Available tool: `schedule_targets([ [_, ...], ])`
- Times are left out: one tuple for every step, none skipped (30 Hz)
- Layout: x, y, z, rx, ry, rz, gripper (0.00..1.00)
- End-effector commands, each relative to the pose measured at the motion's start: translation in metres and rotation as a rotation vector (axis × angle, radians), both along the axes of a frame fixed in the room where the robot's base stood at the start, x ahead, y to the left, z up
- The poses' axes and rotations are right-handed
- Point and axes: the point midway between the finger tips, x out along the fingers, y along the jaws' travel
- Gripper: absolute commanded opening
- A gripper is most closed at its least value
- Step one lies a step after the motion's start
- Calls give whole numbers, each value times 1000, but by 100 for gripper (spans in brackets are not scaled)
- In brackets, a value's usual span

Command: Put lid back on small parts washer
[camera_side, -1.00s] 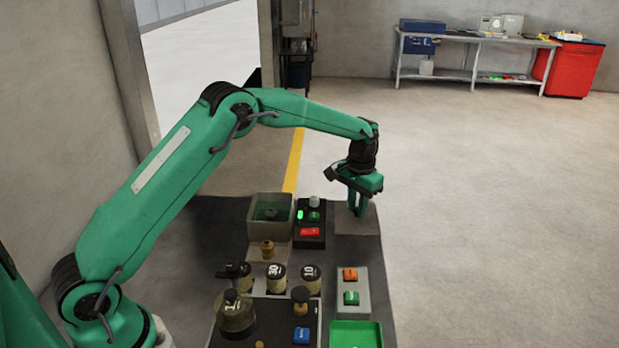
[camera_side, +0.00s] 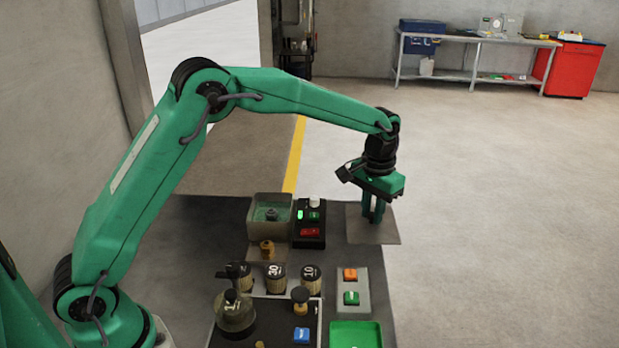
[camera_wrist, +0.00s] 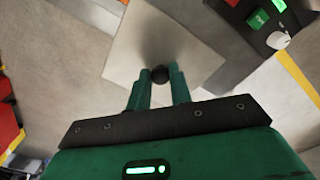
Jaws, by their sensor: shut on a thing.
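The lid (camera_side: 390,234) is a thin grey square plate. In the wrist view the lid (camera_wrist: 130,55) has a round black knob (camera_wrist: 160,74) at its middle. My gripper (camera_side: 373,217) is shut on that knob; the fingertips (camera_wrist: 160,82) sit on either side of it. The lid is over the right edge of the dark bench, partly beyond it. The small parts washer (camera_side: 270,230) is an open grey basin to the left, holding greenish liquid and a small dark part (camera_side: 271,213). The gap below the lid is hard to judge.
A black control box (camera_side: 310,243) with a lit green light, a green and a red button stands between washer and lid. A brass-coloured knob (camera_side: 267,250), several numbered jars (camera_side: 275,277), a grey button box (camera_side: 350,298) and green tray (camera_side: 356,330) are nearer.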

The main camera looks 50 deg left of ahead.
Motion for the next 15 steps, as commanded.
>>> schedule_targets([
  [0,0,0,0,-1,0,0],
  [0,0,0,0,-1,0,0],
  [0,0,0,0,-1,0,0],
  [0,0,0,0,-1,0,0],
  [0,0,0,0,-1,0,0],
  [0,0,0,0,-1,0,0],
  [0,0,0,0,-1,0,0],
  [0,0,0,0,-1,0,0],
  [0,0,0,0,-1,0,0],
  [0,0,0,0,-1,0,0],
  [0,1,0,0,-1,0,0],
  [0,2,0,0,-1,0,0],
  [0,3,0,0,-1,0,0],
  [0,4,1,0,-1,0,0],
  [0,7,1,0,-1,1,0],
])
